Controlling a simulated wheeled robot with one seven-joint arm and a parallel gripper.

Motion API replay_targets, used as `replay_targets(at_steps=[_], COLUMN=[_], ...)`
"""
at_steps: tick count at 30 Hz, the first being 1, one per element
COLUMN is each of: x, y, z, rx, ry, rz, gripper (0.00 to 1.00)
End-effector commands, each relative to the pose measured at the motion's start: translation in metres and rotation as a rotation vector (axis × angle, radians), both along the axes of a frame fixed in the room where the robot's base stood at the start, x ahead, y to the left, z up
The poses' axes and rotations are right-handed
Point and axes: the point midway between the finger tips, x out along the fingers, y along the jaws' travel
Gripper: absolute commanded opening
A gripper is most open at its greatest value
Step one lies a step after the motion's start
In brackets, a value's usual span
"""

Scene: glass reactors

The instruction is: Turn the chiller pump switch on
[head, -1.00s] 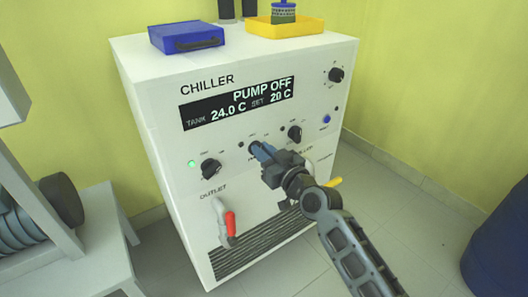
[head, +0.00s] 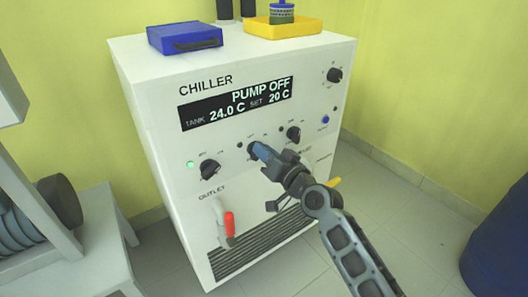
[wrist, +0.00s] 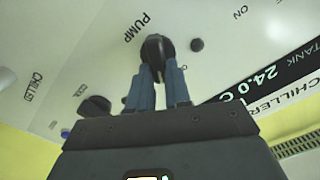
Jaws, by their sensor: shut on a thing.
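The white chiller (head: 150,120) stands ahead with its front panel facing me, and its display (head: 236,104) reads "PUMP OFF", tank 24.0 C and set 20 C. The pump switch is a dark round knob in the middle of the lower row; in the wrist view the knob (wrist: 157,48) sits beside the word "PUMP". My gripper (head: 260,150) is at this knob, its blue fingers closed on either side of it. The wrist view shows the fingertips (wrist: 158,72) shut on the knob. In the head view the fingers partly hide it.
Similar dark knobs flank the pump switch, one at left (head: 209,170) by a lit green lamp (head: 190,163), one at right (head: 293,134). An outlet with a red handle (head: 229,224) is below. A blue case (head: 185,38) and yellow tray (head: 283,28) lie on top.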

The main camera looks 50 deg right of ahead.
Motion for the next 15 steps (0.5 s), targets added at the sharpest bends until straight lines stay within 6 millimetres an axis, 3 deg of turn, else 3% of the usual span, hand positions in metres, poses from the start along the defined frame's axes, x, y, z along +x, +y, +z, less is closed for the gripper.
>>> replay_targets(at_steps=[15], x=[-0.0015], y=[-0.0041], z=[-0.0036], rx=[0.379], ry=[-0.108], rz=[-0.002], gripper=[0.00])
